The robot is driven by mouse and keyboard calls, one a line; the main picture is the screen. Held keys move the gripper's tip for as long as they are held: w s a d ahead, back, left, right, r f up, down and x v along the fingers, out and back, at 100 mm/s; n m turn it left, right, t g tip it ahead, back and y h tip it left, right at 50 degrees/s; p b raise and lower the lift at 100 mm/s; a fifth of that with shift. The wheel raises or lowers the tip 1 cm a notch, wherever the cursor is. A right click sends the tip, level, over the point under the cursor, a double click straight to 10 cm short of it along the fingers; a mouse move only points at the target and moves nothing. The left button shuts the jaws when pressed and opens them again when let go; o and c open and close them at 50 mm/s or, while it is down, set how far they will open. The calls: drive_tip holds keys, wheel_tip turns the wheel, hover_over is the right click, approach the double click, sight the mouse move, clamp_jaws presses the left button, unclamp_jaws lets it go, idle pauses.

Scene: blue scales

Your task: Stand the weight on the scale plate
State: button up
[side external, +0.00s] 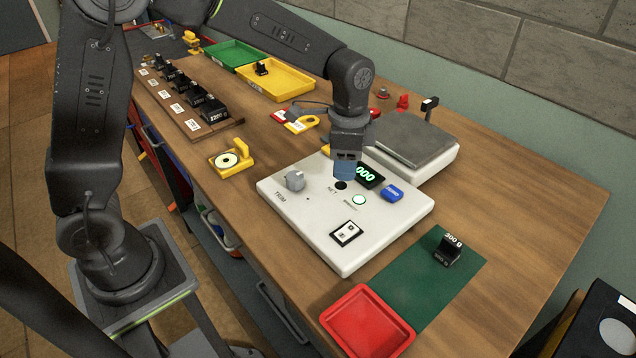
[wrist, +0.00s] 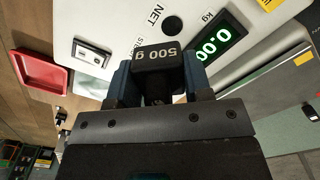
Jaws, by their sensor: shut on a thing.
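My gripper (side external: 345,172) is over the white scale console (side external: 310,222), close to its display (side external: 368,175). In the wrist view my gripper (wrist: 158,82) is shut on a black weight (wrist: 158,58) marked 500 g, held between the two blue fingers. The weight cannot be made out in the side view. The scale plate (side external: 412,138) is a bare grey square on a white base, right of and behind my gripper. It also shows at the right of the wrist view (wrist: 262,92). The display reads zeros in green.
A black 300 g weight (side external: 448,250) stands on a green mat (side external: 420,292) beside a red tray (side external: 367,322). A dark post (side external: 428,106) rises behind the plate. Yellow (side external: 280,82) and green trays lie farther back.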

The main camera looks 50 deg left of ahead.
drive_tip(key=a+n, duration=0.3)
drive_tip(key=a+f+n, duration=0.1)
drive_tip(key=a+n, duration=0.2)
drive_tip(key=a, duration=0.1)
drive_tip(key=a+f+n, duration=0.1)
drive_tip(key=a+n, duration=0.2)
drive_tip(key=shift+s+a+f, duration=0.15)
drive_tip(key=shift+s+a, duration=0.25)
drive_tip(key=a+r, duration=0.2)
drive_tip(key=a, duration=0.6)
drive_tip(key=a+r, duration=0.3)
drive_tip(key=a, duration=0.5)
hover_over(311, 149)
wheel_tip(311, 149, down, 7)
drive_tip(key=shift+a+r, duration=0.1)
drive_tip(key=shift+w+f, duration=0.1)
drive_tip(key=shift+f, duration=1.95)
drive_tip(key=shift+f, duration=0.15)
drive_tip(key=o, duration=1.2)
drive_tip(key=shift+o, duration=0.2)
